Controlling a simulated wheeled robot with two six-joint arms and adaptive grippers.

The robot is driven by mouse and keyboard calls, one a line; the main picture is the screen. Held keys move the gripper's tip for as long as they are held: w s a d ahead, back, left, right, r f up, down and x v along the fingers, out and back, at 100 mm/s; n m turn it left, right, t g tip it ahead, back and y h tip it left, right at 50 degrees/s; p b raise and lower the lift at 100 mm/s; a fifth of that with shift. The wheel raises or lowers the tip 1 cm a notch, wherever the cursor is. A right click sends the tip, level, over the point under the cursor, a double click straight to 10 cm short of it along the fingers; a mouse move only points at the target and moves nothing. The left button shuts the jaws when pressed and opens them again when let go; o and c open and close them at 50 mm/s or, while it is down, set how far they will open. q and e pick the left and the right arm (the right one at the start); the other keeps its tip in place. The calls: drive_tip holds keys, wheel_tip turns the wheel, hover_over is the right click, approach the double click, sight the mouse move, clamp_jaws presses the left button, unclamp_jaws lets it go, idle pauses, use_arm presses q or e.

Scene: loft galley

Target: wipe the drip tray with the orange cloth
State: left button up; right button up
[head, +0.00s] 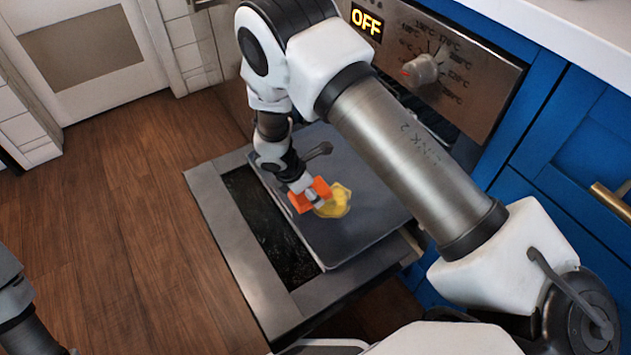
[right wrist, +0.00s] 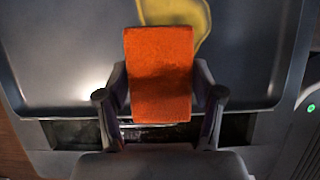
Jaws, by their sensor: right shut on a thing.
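The orange cloth (head: 300,201) is held in my right gripper (head: 312,197) over the drip tray; it also fills the middle of the right wrist view (right wrist: 160,75). The drip tray (head: 368,232) is a flat dark grey pan lying on the pulled-out oven door. A yellow spill (head: 338,204) lies on it, right beside the cloth and partly behind it in the right wrist view (right wrist: 200,22). My right gripper (right wrist: 160,100) is shut on the cloth. I cannot tell whether the cloth touches the tray. My left gripper is not clearly shown; only part of my left arm appears.
The open oven door (head: 222,222) with its dark glass lies under the tray. The oven panel (head: 470,75) shows OFF and has a knob (head: 422,69). Blue cabinets (head: 580,135) stand at the right. The wooden floor (head: 130,210) at the left is clear.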

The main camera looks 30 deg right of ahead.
drive_tip(key=shift+r+p, duration=1.4)
drive_tip(key=shift+r, duration=0.4)
